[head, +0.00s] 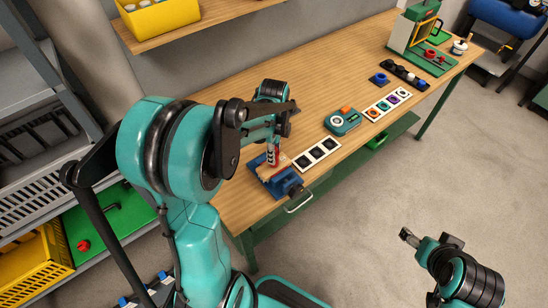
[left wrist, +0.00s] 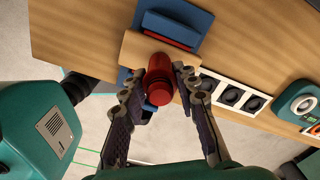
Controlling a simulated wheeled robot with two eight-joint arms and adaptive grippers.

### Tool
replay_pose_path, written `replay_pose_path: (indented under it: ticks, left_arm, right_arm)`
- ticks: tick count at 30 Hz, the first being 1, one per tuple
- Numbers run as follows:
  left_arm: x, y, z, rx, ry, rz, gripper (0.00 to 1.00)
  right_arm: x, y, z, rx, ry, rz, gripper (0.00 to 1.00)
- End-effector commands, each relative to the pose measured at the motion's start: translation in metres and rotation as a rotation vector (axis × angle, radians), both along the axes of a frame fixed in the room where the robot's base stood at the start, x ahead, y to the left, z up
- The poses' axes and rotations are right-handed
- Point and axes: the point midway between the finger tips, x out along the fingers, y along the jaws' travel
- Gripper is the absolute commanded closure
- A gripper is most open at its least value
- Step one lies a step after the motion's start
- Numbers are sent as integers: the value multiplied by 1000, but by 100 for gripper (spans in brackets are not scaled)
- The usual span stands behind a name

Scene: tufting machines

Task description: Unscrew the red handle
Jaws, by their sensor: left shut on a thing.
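The red handle (head: 273,157) stands upright on a wooden block (head: 266,172) held in a blue vise (head: 289,188) at the front edge of the workbench. In the left wrist view the red handle (left wrist: 160,82) lies between the two fingers, with the wooden block (left wrist: 134,47) and blue vise (left wrist: 180,20) beyond it. My left gripper (head: 272,150) comes down over the handle from above and is shut on it; the arm partly hides it. My right gripper (head: 408,237) is away from the bench, over the floor, too small to tell its opening.
Beside the vise lies a white strip with dark round sockets (head: 317,153). A teal device with a dial (head: 342,121) and a strip of coloured rings (head: 388,104) lie farther along. A green machine (head: 414,30) stands at the far end. A shelf with a yellow bin (head: 160,16) hangs above.

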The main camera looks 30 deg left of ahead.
Motion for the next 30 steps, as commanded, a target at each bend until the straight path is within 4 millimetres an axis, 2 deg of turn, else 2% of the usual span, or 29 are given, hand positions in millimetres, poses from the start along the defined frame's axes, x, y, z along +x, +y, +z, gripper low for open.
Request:
replay_pose_path:
  ticks: [6,9,20,21,22,30]
  left_arm:
    - [0,0,0,0,0,333,96]
    - [0,0,1,0,0,415,96]
    - [0,0,1,0,0,436,96]
    - [0,0,1,0,0,436,60]
    - [0,0,1,0,0,436,55]
    - [0,0,1,0,0,433,55]
  right_arm:
    - [0,0,-1,0,0,0,31]
    - [0,0,-2,0,0,0,31]
    - [0,0,-1,0,0,0,31]
    - [0,0,-1,0,0,0,31]
    - [0,0,-1,0,0,0,31]
    - [0,0,-1,0,0,0,31]
